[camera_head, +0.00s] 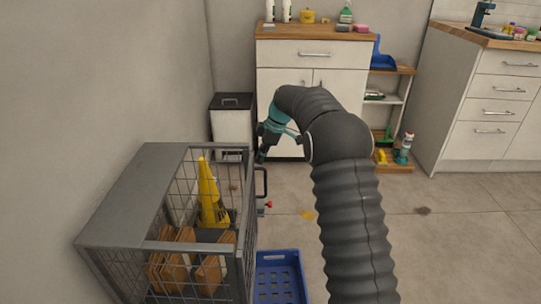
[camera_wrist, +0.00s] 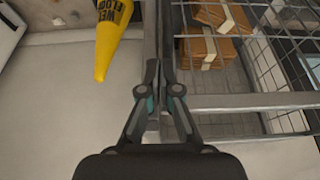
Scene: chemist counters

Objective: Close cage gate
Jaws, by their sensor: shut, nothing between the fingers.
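The wire-mesh cage (camera_head: 150,170) stands at the left in the head view, with a grey solid top and metal frame. Its right-hand mesh side (camera_head: 247,215) has a black handle (camera_head: 265,182) and a small red-tipped part; I cannot tell how far the gate stands open. A yellow floor sign (camera_head: 208,190) and brown boxes (camera_head: 178,268) show through the mesh. My gripper (camera_head: 261,157) is beyond the handle, pointing down. In the wrist view my gripper (camera_wrist: 161,75) is shut and empty, over or against metal frame bars (camera_wrist: 166,30); contact is unclear.
A blue crate (camera_head: 280,278) lies on the floor right of the cage. A white bin (camera_head: 232,125) and a white cabinet (camera_head: 330,90) stand behind my gripper. A low shelf (camera_head: 395,115) and counter (camera_head: 495,100) are at the right. Open floor lies between.

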